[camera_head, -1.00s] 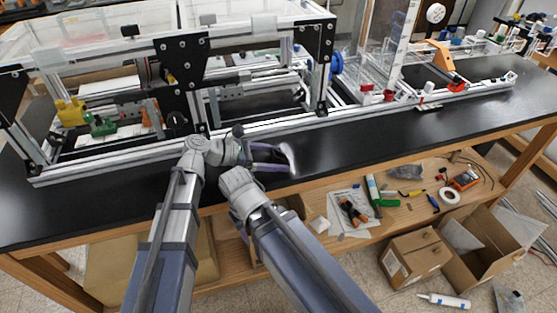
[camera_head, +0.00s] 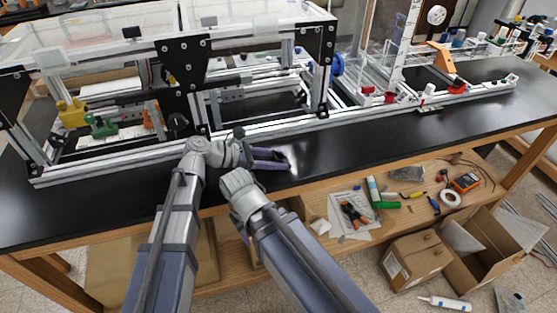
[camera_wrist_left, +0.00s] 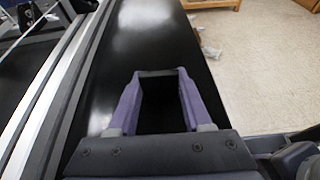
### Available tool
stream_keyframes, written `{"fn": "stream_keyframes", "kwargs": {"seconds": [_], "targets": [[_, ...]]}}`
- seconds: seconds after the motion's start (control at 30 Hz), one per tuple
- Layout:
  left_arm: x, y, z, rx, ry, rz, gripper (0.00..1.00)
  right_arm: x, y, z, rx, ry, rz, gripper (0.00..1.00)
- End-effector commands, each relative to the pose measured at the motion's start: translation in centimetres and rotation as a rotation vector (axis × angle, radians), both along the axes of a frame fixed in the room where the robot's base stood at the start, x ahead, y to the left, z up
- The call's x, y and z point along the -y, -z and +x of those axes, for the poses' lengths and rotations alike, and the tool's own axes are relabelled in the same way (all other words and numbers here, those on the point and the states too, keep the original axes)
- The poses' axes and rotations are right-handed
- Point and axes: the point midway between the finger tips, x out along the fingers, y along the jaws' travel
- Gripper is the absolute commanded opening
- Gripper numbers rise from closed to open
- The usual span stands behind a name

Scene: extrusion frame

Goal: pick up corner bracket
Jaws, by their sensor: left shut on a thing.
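My left gripper (camera_head: 284,160) is low over the black bench top, near the bench's front edge. Its two purple fingers also show in the left wrist view (camera_wrist_left: 158,84), with a gap between them. It is shut on a small dark piece, which I take to be the corner bracket (camera_wrist_left: 158,73), spanning between the fingertips. The bracket is dark against the dark bench, so its outline is hard to make out, and I cannot tell whether it touches the bench. In the head view the fingers hide it. My right arm comes in from the bottom; its gripper is not visible.
The aluminium extrusion frame (camera_head: 110,160) with black corner plates stands behind the gripper. The black bench top (camera_head: 400,130) is clear to the right. Below is a wooden shelf (camera_head: 400,222) with tools and paper, and cardboard boxes (camera_head: 415,257) stand on the floor.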

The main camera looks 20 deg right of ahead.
Motion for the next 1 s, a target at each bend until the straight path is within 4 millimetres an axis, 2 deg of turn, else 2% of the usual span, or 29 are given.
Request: {"fn": "stream_keyframes", "kwargs": {"seconds": [0.17,0.37,0.8,1.0], "targets": [[0.0,-0.3,0.0,0.0,0.0,0.0,0.0,0.0,-0.3,0.0,0.0,0.0,0.0,0.5],[0.0,-1.7,0.0,0.0,0.0,0.0,0.0,0.0,-1.7,0.0,0.0,0.0,0.0,0.5],[0.0,-8.1,0.0,0.001,0.0,0.0,0.0,0.0,-8.1,0.0,0.0,0.001,0.0,0.5],[0.0,-9.9,0.0,0.001,-0.001,0.0,0.0,0.0,-10.0,0.0,0.0,0.001,0.0,0.5]]}}
